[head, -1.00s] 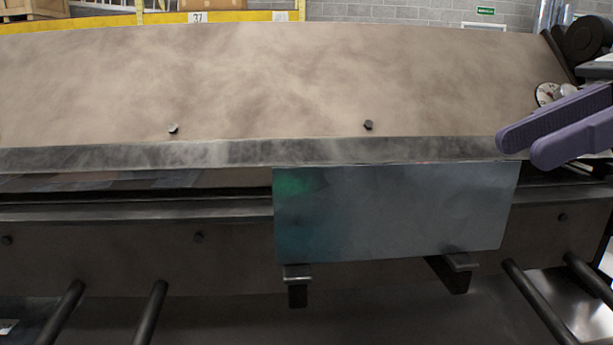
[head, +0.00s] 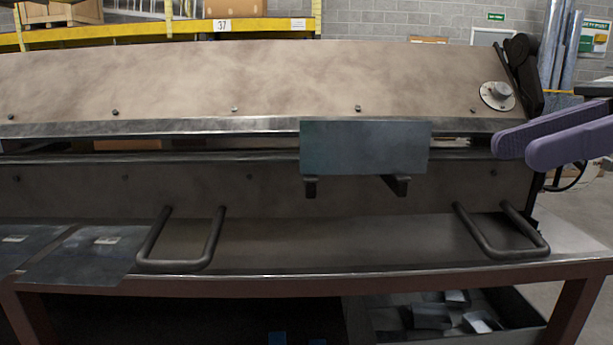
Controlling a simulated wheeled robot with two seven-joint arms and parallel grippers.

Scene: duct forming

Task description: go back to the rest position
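My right gripper (head: 520,147) comes in from the right edge in the head view. Its two purple fingers point left, set apart from each other, with nothing seen between them. They hang in front of the right end of a large brown bending machine (head: 280,80). A grey sheet metal piece (head: 365,148) stands upright against the machine's front edge, resting on two small dark brackets. The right gripper is to the right of the sheet and does not touch it. My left gripper is not in view.
Two U-shaped handles (head: 215,235) (head: 487,250) stick out from the machine's front. Flat metal sheets (head: 82,255) lie at the left on the bench. A bin (head: 515,312) with scraps sits below. A yellow rack (head: 170,28) stands behind. Floor shows at the right.

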